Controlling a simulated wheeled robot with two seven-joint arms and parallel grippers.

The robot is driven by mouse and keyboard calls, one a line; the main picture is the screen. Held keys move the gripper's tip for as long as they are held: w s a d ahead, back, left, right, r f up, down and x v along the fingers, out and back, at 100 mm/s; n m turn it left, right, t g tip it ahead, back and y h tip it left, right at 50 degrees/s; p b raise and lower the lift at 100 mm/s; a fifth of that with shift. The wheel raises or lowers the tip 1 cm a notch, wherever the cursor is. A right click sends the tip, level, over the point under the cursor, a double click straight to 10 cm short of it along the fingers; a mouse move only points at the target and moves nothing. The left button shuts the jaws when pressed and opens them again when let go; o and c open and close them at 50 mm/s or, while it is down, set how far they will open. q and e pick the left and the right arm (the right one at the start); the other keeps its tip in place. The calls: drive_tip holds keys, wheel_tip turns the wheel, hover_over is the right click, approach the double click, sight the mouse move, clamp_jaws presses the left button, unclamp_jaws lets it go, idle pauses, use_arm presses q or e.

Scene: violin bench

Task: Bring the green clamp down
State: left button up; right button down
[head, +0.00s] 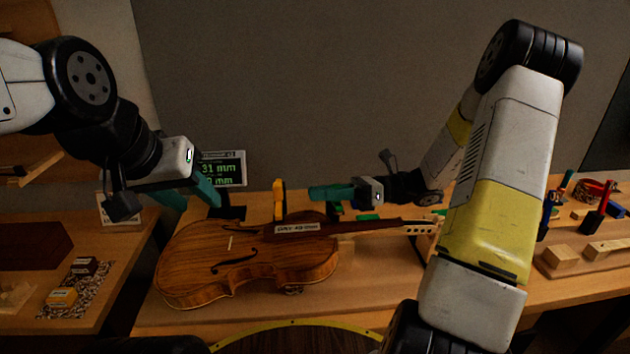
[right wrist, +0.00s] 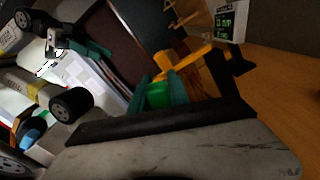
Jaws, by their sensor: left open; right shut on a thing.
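My right gripper (head: 318,193) is above the far side of the violin, its teal fingers pointing left. In the right wrist view it is shut on a green piece (right wrist: 157,95), which looks like the green clamp; the fingers hide most of its shape. An orange clamp (head: 279,202) stands upright at the violin's far edge, just left of the right fingertips; it also shows beyond the fingers in the right wrist view (right wrist: 197,78). The violin (head: 250,258) lies on the bench, its neck to the right. My left gripper (head: 200,204) is open and empty above the violin's far left side.
A display with green digits (head: 222,168) stands behind my left gripper. A small green block (head: 368,216) lies behind the violin neck. Wooden blocks (head: 562,256) and tools stand at the right. A side table (head: 120,290) is at the left.

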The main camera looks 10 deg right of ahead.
drive_tip(key=shift+s+f+n, duration=0.2)
drive_tip(key=shift+f+n, duration=0.1)
drive_tip(key=shift+n, duration=0.35)
drive_tip(key=shift+s+f+n, duration=0.2)
drive_tip(key=shift+f+n, duration=0.05)
drive_tip(key=shift+n, duration=0.4)
drive_tip(key=c, duration=1.2)
unclamp_jaws()
drive_tip(key=shift+c, duration=0.2)
drive_tip(key=d, duration=0.8)
drive_tip(key=shift+d, duration=0.1)
